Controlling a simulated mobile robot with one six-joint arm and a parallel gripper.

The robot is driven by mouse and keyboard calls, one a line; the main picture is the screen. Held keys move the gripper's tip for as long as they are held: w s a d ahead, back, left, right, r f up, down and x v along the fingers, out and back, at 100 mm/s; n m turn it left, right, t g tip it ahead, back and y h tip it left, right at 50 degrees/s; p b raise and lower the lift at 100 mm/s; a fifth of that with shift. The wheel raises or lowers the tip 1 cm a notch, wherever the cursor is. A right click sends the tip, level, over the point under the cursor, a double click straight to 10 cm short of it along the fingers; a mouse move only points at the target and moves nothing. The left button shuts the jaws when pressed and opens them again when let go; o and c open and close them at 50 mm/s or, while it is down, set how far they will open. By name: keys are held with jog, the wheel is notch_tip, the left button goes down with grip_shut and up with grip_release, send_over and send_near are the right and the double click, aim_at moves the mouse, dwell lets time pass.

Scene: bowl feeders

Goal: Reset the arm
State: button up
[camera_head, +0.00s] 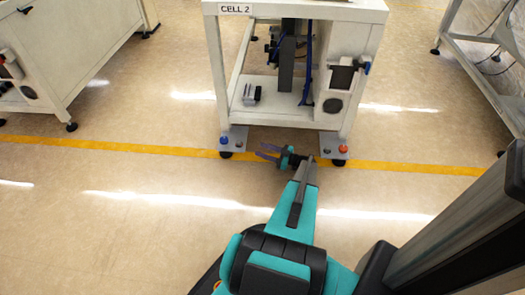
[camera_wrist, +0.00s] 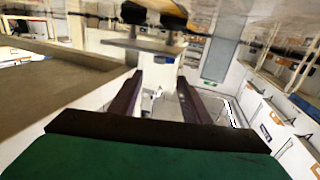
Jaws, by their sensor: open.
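My gripper (camera_head: 263,151) is at the end of my teal and black arm in the head view. Its two fingers point left, in front of the lower part of the white CELL 2 station (camera_head: 232,42). In the wrist view my gripper (camera_wrist: 160,78) shows two dark fingers spread apart, with nothing between them. The arm reaches forward from my base. I cannot tell the exact gap between the gripper and the station's feet.
White cabinets stand at the left (camera_head: 85,50) and a white frame at the right (camera_head: 478,62). A yellow floor line (camera_head: 120,146) crosses in front of CELL 2. The floor (camera_head: 110,215) on the left is clear.

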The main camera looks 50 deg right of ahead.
jog(key=w+a+r+n+g+y+p, duration=0.1)
jog(key=w+a+r+n+y+p, duration=0.2)
jog(key=w+a, duration=0.5)
jog(key=w+a+r+g+y+p, duration=0.15)
jog(key=w+a+r+p, duration=0.4)
jog(key=a, duration=0.55)
jog(key=w+a+r+m+h+p, duration=0.1)
jog(key=w+a+r+p, duration=0.4)
jog(key=a, duration=0.6)
jog(key=w+a+r+m+h+p, duration=0.1)
jog(key=w+a+r+h+p, duration=0.15)
jog(key=a+r+p, duration=0.55)
jog(key=w+a+r+m+h+p, duration=0.15)
jog(key=w+a+r, duration=0.25)
jog(key=a, duration=0.9)
jog(key=s+a+g+h+p, duration=0.1)
jog(key=s+g, duration=0.5)
jog(key=s, duration=0.9)
jog(key=s+a+r+m+g+h+p, duration=0.1)
jog(key=s+a+g+p, duration=0.2)
jog(key=s+g, duration=0.4)
jog(key=s+a+r+m+g+h+p, duration=0.1)
jog(key=s+g, duration=0.6)
jog(key=s, duration=1.7)
jog(key=shift+s+a+r+h+p, duration=0.3)
jog(key=shift+a+h+p, duration=0.25)
jog(key=shift+a+p, duration=0.45)
